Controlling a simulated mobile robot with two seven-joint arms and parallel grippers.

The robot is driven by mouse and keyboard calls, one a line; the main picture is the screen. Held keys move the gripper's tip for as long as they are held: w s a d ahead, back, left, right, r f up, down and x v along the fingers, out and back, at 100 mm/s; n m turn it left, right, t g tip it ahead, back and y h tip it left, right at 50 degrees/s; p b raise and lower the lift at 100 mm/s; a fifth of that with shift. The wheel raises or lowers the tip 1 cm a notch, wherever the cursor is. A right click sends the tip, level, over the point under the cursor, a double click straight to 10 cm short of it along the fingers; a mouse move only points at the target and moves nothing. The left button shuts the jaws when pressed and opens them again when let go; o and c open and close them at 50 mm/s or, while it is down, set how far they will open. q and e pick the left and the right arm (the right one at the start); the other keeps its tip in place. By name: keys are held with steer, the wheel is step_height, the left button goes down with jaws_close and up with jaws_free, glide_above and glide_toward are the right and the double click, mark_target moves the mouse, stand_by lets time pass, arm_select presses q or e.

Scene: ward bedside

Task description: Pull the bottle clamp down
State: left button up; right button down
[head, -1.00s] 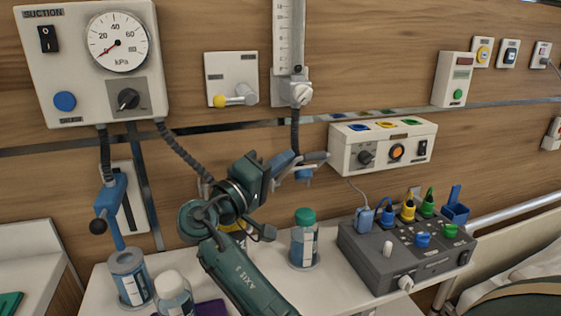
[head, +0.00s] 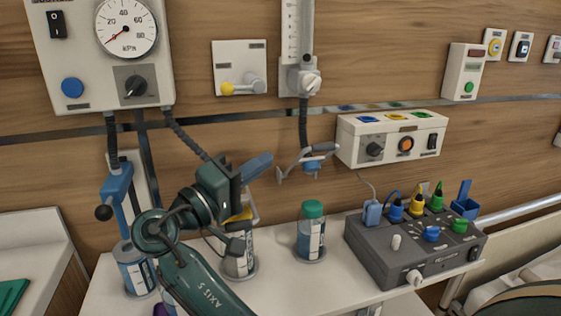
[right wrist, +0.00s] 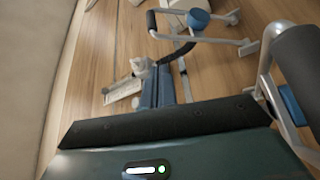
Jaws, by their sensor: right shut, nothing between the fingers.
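A grey lever clamp (head: 318,150) with a blue collar (head: 312,167) hangs under the flowmeter hose on the wall; I take it for the bottle clamp. A grey wire frame (right wrist: 215,41) with a blue part shows in the right wrist view. My right gripper (head: 264,161) is shut and empty, left of the clamp, with a visible gap between them. Its blue fingers (right wrist: 162,88) show in the wrist view. A green-capped bottle (head: 311,238) stands upright on the table below the clamp. My left gripper is not in view.
A yellow-topped bottle (head: 240,262) stands partly behind my right arm. A blue bracket with a black knob (head: 104,212) hangs at left above another bottle (head: 134,276). A grey control box (head: 390,265) stands at right. A white panel (head: 350,155) is right of the clamp.

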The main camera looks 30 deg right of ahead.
steer(key=shift+r+b+v, duration=0.1)
steer(key=shift+r+v, duration=0.1)
steer(key=shift+v, duration=0.7)
steer(key=shift+r+b+v, duration=0.1)
steer(key=shift+r+v, duration=0.1)
steer(key=shift+v, duration=0.7)
steer(key=shift+r+b+v, duration=0.1)
steer(key=shift+r+v, duration=0.05)
steer(key=shift+v, duration=0.8)
